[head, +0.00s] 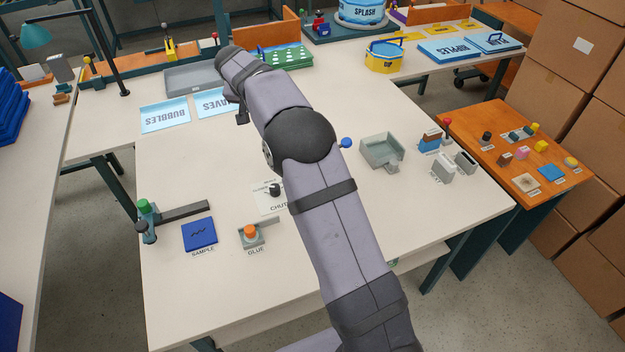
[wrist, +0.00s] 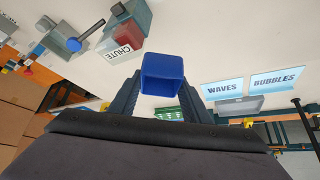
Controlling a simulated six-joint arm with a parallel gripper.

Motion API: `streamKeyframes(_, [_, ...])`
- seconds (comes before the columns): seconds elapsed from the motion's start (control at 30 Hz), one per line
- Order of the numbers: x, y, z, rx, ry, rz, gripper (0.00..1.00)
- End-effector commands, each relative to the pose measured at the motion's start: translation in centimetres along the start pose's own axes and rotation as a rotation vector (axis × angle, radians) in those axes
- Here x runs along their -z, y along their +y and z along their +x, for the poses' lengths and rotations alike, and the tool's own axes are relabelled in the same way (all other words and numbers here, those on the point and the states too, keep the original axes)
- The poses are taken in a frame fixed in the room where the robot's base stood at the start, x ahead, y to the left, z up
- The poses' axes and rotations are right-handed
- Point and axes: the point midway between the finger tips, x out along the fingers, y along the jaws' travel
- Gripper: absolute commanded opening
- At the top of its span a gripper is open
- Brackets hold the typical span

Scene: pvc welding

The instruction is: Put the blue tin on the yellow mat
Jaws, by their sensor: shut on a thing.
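The blue tin (wrist: 162,73) is a small square blue box. In the wrist view it sits between the two dark fingers of my gripper (wrist: 161,92), which are shut on it. It appears held over the pale table top; its height above it is unclear. In the head view my own arm crosses the middle of the table and hides the tin. I cannot pick out the yellow mat for certain. Several flat yellow pieces, one of them a yellow plate (head: 412,37), lie on the far table in the head view.
The white table (head: 330,280) carries a blue SAMPLE square (head: 199,233), a GLUE holder (head: 249,239), a grey open tray (head: 383,150) and blue WAVES and BUBBLES cards (head: 165,116). An orange side table (head: 490,172) with small items stands right.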

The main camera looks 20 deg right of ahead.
Motion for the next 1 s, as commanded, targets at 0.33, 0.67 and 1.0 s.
streamKeyframes(0.33, [-1.0, 2.4, -5.3, 0.106, -0.003, -0.162, 0.18])
streamKeyframes(0.67, [-4.7, 5.5, -10.6, 0.202, -0.002, -0.309, 0.18])
streamKeyframes(1.0, [-8.5, 8.6, -14.1, 0.264, 0.009, -0.418, 0.18])
